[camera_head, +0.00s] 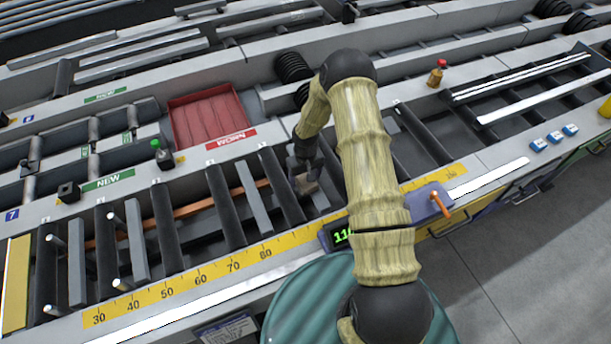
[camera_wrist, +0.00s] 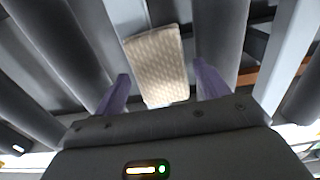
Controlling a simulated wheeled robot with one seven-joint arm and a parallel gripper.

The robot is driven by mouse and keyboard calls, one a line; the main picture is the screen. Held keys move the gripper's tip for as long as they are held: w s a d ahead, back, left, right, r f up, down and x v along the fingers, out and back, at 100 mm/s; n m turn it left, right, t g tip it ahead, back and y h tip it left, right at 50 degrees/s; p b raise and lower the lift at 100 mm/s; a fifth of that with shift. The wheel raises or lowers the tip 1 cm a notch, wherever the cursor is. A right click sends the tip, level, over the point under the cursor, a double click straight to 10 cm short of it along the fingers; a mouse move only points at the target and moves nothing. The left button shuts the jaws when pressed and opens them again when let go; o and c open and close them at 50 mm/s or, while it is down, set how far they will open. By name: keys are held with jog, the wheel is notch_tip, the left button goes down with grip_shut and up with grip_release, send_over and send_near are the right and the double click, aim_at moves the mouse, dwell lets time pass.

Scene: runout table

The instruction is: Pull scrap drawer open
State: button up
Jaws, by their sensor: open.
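My gripper (camera_head: 304,180) is over the rollers of the runout table, left of my arm's elbow in the head view. In the wrist view its two purple fingers (camera_wrist: 162,88) stand apart, open. A pale patterned block (camera_wrist: 157,62) shows between and beyond them, among the dark rollers; I cannot tell how close it is. Drawer fronts show under the table's front edge at the right: a yellow-edged one (camera_head: 462,214) and a green one (camera_head: 592,149), both apparently with handles. I cannot read which is the scrap drawer. My gripper is far from both.
A yellow ruler strip (camera_head: 190,279) runs along the table front. A purple box with an orange lever (camera_head: 428,203) sits on the front edge, close to my arm. A red tray (camera_head: 208,117) and a red-capped bottle (camera_head: 436,74) stand behind. The floor at the lower right is clear.

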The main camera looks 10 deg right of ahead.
aim_at(305, 177)
jog(key=shift+r+p, duration=0.8)
jog(key=shift+r, duration=0.1)
jog(key=shift+w+r+b, duration=0.1)
jog(key=shift+r+b, duration=0.15)
jog(key=shift+b, duration=0.35)
notch_tip(305, 177, up, 11)
jog(key=b, duration=0.2)
jog(key=shift+b, duration=0.4)
jog(key=s+d+r+m+t, duration=0.1)
jog(key=s+r, duration=0.7)
jog(key=s, duration=0.2)
jog(key=s+r+m+t, duration=0.1)
jog(key=s+r, duration=0.7)
jog(key=s, duration=0.3)
jog(key=shift+s+d+t, duration=0.15)
jog(key=shift+d+t, duration=0.15)
jog(key=shift+d, duration=0.05)
